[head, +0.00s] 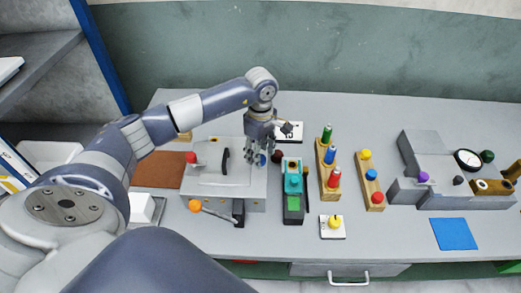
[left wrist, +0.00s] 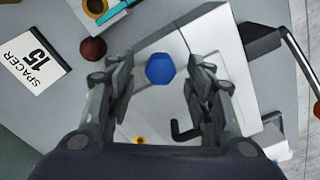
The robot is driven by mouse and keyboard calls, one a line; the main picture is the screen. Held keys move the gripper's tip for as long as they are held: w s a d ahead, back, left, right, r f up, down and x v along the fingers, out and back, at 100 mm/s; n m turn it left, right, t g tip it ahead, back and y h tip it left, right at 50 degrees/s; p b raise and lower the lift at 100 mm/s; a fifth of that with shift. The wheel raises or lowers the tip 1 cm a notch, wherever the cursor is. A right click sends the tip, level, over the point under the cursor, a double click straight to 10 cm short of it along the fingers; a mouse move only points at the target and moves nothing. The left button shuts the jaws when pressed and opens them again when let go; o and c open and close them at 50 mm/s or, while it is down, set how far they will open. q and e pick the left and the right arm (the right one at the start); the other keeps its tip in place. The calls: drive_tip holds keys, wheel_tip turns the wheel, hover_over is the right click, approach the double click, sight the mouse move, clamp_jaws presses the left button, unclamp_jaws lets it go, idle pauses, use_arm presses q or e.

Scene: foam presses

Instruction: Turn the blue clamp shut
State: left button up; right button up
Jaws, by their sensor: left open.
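The blue clamp knob (left wrist: 160,69) is a faceted blue knob on the grey press (left wrist: 211,55). In the head view a small part of the clamp knob (head: 262,160) shows at the right end of the press (head: 235,184), partly hidden by my gripper. My left gripper (head: 263,148) points down over it. In the left wrist view the open fingers of my left gripper (left wrist: 160,75) stand on both sides of the knob, with gaps visible. I cannot tell the height of the fingertips over the knob. My right gripper is not in view.
A dark red ball-shaped knob (left wrist: 93,48) and a spacer card (left wrist: 32,60) lie near the gripper. A teal and green device (head: 292,185) and wooden peg racks (head: 328,170) stand to the right. An orange-tipped lever (head: 195,205) sticks out in front of the press.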

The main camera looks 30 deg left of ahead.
use_arm(q)
drive_tip(key=shift+f, duration=0.6)
drive_tip(key=c, duration=1.1)
